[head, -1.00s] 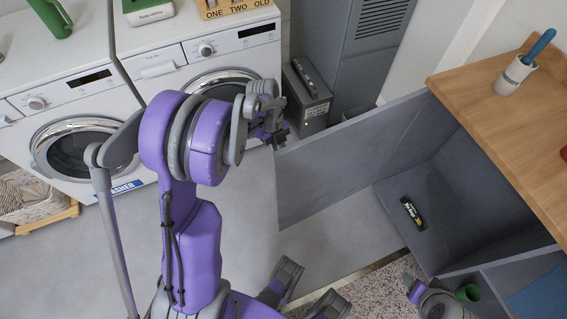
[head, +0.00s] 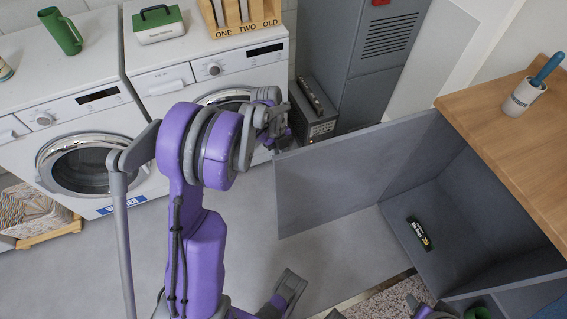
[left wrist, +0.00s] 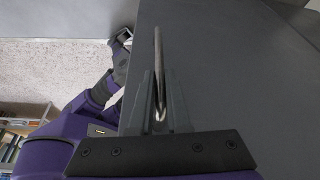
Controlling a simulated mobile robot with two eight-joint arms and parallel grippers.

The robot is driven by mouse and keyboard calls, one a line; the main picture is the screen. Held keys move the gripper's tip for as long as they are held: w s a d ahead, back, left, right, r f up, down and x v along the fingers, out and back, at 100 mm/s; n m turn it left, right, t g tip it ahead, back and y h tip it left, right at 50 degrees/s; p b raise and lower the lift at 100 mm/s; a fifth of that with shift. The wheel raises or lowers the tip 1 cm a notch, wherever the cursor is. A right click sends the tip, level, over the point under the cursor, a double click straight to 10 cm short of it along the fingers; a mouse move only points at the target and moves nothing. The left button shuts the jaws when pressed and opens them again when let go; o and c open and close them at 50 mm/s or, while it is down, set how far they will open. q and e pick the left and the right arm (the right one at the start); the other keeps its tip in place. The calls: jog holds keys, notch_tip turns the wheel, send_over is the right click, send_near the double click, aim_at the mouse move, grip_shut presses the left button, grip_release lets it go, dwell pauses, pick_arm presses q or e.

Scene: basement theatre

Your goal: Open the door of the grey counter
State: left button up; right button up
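The grey counter (head: 482,190) stands at the right in the head view under a wooden top, with its inside exposed. Its grey door (head: 345,180) stands wide open, swung out to the left toward the washers. The door's panel also fills much of the left wrist view (left wrist: 240,80). My left gripper (head: 272,128) is at the door's free edge. In the left wrist view its fingers (left wrist: 160,95) are close on both sides of the thin metal handle (left wrist: 157,50). My right gripper (head: 420,306) is cut off at the bottom edge, so its opening is unclear.
White washers (head: 95,165) and a dark grey box (head: 313,112) stand beyond the door. A cup with a blue-handled tool (head: 522,97) stands on the wooden top. The floor left of the door is clear.

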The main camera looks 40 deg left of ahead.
pick_arm(q)
jog(key=o, duration=0.4)
jog(key=shift+o, duration=0.2)
jog(key=p+v, duration=0.1)
jog(key=v, duration=0.9)
jog(key=shift+r+p, duration=0.35)
jog(key=shift+r, duration=0.05)
jog(key=shift+a, duration=0.1)
